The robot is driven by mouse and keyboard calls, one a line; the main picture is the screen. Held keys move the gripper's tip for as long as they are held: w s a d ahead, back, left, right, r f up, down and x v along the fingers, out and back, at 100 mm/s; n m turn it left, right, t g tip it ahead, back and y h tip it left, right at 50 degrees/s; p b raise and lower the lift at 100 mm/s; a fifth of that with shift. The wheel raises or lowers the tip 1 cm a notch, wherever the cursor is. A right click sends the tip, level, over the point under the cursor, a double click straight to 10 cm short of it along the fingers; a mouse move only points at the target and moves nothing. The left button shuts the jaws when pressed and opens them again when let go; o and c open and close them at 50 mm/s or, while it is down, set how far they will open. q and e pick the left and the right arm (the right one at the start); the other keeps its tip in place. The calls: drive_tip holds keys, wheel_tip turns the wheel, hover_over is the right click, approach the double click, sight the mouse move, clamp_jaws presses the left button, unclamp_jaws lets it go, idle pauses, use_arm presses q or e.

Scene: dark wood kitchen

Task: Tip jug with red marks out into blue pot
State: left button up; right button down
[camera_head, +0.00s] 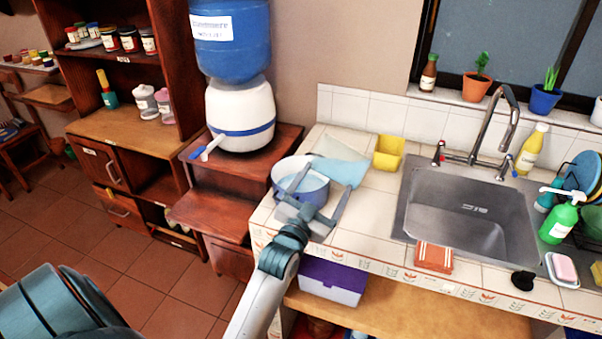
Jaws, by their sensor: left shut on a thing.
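The blue pot (283,192) stands on the tiled counter near its left end, its open top facing up. My left gripper (327,186) reaches over the counter edge to the pot's right front. Its fingers are spread around a see-through thing that I take to be the jug. Its outline is faint, and no red marks can be read. One finger overlaps the pot in the picture, and I cannot tell whether the jug touches the pot. My right gripper is not in view.
A light blue cloth (345,172) and a yellow container (388,153) lie behind the gripper. The sink (468,215) with its tap is to the right. A water dispenser (240,112) stands left of the counter. A purple box (332,281) sits on the shelf below.

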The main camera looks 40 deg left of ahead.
sight(315, 176)
use_arm(q)
drive_tip(key=shift+s+a+f+n+p, duration=0.1)
drive_tip(key=shift+a+n+p, duration=0.05)
drive_tip(key=shift+a+n, duration=0.35)
drive_tip(key=shift+s+a+n+p, duration=0.1)
drive_tip(key=shift+a+n+p, duration=0.05)
drive_tip(key=shift+a+n, duration=0.3)
idle(1.9)
drive_tip(key=shift+a+r+n+y+p, duration=0.25)
drive_tip(key=shift+r+n+p, duration=0.1)
drive_tip(key=shift+n+p, duration=0.3)
drive_tip(key=shift+a+r+n+y+p, duration=0.25)
drive_tip(key=shift+r+n+p, duration=0.1)
drive_tip(key=shift+n+p, duration=0.25)
idle(1.2)
drive_tip(key=f+m+b, duration=0.1)
drive_tip(key=d+f+m+b, duration=0.1)
drive_tip(key=b, duration=0.1)
drive_tip(key=shift+f+m+h+b, duration=0.2)
drive_tip(key=shift+m+h+b, duration=0.1)
drive_tip(key=shift+h, duration=0.1)
drive_tip(key=shift+w+d+r+m, duration=0.15)
drive_tip(key=shift+d+r+m, duration=0.35)
drive_tip(key=shift+d+m, duration=0.35)
drive_tip(key=shift+d+r, duration=0.15)
drive_tip(key=shift+d, duration=0.05)
drive_tip(key=shift+m, duration=0.25)
